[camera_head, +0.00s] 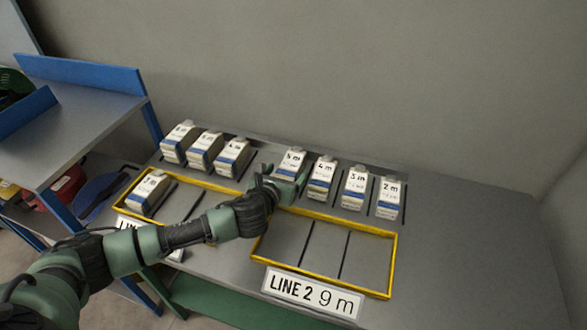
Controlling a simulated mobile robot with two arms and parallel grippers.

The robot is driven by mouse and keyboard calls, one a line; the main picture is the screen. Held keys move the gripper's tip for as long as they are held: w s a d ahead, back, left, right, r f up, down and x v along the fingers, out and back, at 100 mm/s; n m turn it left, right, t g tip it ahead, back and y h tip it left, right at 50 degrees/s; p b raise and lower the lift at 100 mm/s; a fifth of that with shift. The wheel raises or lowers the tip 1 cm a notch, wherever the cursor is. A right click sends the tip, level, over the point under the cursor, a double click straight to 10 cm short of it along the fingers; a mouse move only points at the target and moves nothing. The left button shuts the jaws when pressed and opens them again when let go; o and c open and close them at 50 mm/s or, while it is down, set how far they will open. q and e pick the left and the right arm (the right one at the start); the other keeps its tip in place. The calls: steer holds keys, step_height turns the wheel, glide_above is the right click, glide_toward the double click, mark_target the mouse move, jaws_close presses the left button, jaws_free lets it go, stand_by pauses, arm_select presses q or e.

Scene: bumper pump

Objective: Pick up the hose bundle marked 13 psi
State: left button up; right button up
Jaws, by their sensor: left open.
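No hose bundle marked 13 psi can be made out. White cartons with blue bands stand at the back of the grey table. The right group reads 5 m (293,159), 4 m (322,175), 3 m (355,184) and 2 m (389,193). My left gripper (284,181) is open at the 5 m carton and covers its lower part. I cannot tell whether the fingers are around it. My right gripper is out of view.
Three more cartons (205,149) stand at the back left, their labels too small to read. One carton (148,190) sits in the left yellow-rimmed tray (120,203). The right yellow-rimmed tray (395,265) is empty, behind a sign (312,291) reading LINE 2 9 m. A blue-edged shelf (90,105) stands left.

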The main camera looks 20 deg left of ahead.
mark_target(292, 165)
arm_select(q)
steer(key=shift+x, duration=2.9)
steer(key=shift+w+a+r, duration=0.1)
steer(key=shift+r, duration=0.1)
jaws_close()
